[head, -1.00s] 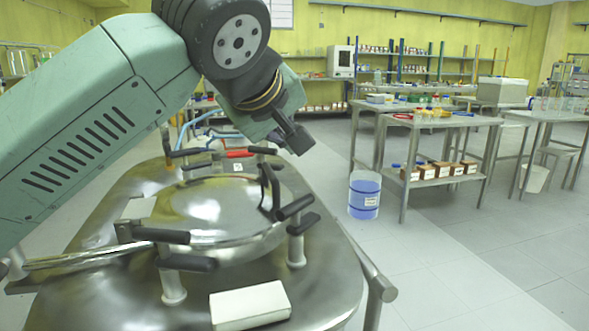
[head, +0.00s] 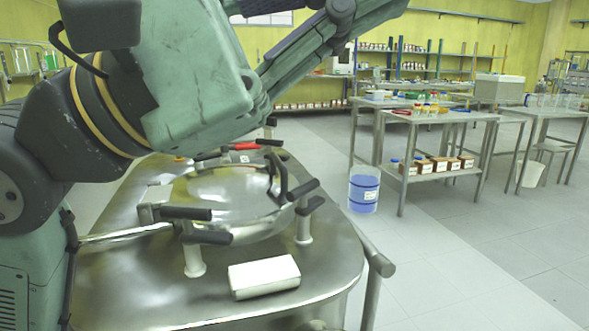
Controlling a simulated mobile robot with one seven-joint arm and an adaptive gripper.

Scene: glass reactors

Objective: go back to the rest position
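My arm fills the upper left of the head view, its green links bent and running up toward the top edge. My gripper does not show in this view, so its fingers cannot be seen. Below the arm is a steel reactor top (head: 320,250) with a round lid (head: 225,215). Black-handled clamps stand around the lid, which looks closed. The arm hides the far left part of the reactor top.
A white block (head: 264,276) lies on the reactor top's near side. A blue-filled container (head: 363,189) stands on the floor to the right. Beyond it is a metal table (head: 440,117) with bottles and boxes.

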